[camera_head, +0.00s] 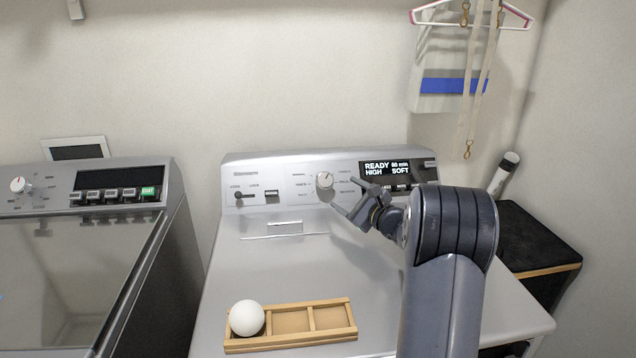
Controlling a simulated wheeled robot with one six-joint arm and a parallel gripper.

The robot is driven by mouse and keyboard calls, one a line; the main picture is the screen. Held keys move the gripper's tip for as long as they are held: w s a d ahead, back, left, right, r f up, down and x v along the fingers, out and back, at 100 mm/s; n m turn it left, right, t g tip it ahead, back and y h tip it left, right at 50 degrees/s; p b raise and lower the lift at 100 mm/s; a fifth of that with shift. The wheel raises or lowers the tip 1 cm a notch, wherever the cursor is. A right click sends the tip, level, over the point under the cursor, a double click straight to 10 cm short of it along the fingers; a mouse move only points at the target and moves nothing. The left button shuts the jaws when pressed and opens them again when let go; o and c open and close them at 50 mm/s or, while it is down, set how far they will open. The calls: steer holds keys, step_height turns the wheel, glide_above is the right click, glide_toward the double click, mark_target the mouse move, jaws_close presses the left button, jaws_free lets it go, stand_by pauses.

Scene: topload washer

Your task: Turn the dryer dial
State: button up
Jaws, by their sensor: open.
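The dryer (255,263) is a silver machine with an upright control panel at its back. A black display (386,169) right of the dial reads READY 60 min HIGH SOFT. My gripper (344,194) is open and empty, in front of the panel just below and right of the dial. Its fingers appear spread, one near the display and one lower left. I cannot tell whether either touches the panel. My arm hides the panel's lower right part.
A wooden tray (343,334) with compartments lies on the dryer's front top, a white ball (247,318) in its left one. A washer (150,250) with its own dial (18,185) stands left. A dark box (535,240) is at right. The dryer top's middle is clear.

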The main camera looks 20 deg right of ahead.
mark_target(329, 184)
steer(key=p+x, duration=0.2)
steer(key=x, duration=0.8)
steer(key=shift+w+a, duration=0.1)
steer(key=shift+a, duration=0.1)
steer(key=shift+c, duration=0.6)
steer(key=c, duration=0.8)
steer(key=shift+c, duration=0.2)
steer(key=shift+b, duration=0.45)
